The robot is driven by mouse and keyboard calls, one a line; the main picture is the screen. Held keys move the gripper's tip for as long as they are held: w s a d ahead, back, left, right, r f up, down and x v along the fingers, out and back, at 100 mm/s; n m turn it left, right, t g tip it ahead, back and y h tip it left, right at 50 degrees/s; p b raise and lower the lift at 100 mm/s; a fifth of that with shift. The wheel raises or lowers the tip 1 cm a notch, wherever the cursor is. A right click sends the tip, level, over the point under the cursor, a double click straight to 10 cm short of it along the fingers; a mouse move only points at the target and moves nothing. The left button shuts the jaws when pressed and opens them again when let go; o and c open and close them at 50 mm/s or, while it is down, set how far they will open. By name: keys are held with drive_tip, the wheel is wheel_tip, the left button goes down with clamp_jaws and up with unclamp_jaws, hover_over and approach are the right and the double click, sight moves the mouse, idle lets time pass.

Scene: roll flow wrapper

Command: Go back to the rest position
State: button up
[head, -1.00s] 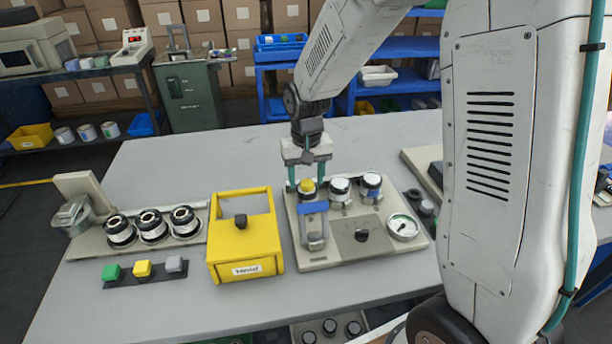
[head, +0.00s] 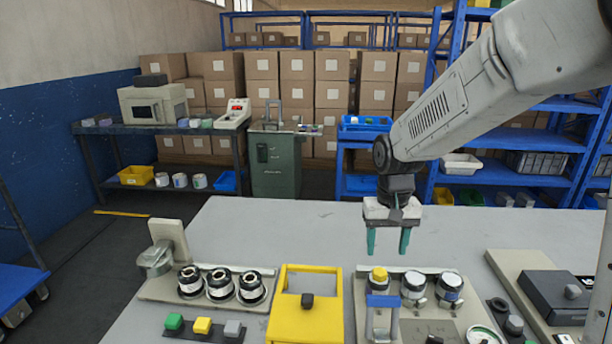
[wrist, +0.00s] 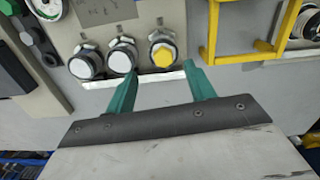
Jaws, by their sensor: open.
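My gripper (head: 388,243) is open and empty, with its two teal fingers pointing down. In the head view it hangs above and behind the grey panel (head: 362,300) that carries a yellow-topped knob (head: 378,280) and two white-topped knobs (head: 413,288). In the wrist view my gripper (wrist: 158,85) shows bare space between its fingers. The yellow-topped knob (wrist: 162,52) lies ahead of the fingertips there, apart from them.
A yellow box frame (head: 305,318) stands left of the panel. Further left is a plate with several black ring-shaped fittings (head: 220,284). A dark box (head: 556,297) sits at the right. The back of the table (head: 270,225) is clear.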

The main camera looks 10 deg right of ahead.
drive_tip(key=s+d+r, duration=0.1)
drive_tip(key=s+r, duration=0.2)
drive_tip(key=s, duration=0.5)
drive_tip(key=s+d+r+n+t, duration=0.1)
drive_tip(key=s+r, duration=0.3)
drive_tip(key=s, duration=0.5)
drive_tip(key=s+d+r, duration=0.1)
drive_tip(key=s+r, duration=0.2)
drive_tip(key=s, duration=0.6)
drive_tip(key=shift+r+t, duration=0.25)
drive_tip(key=shift+t, duration=0.15)
drive_tip(key=shift+s, duration=0.1)
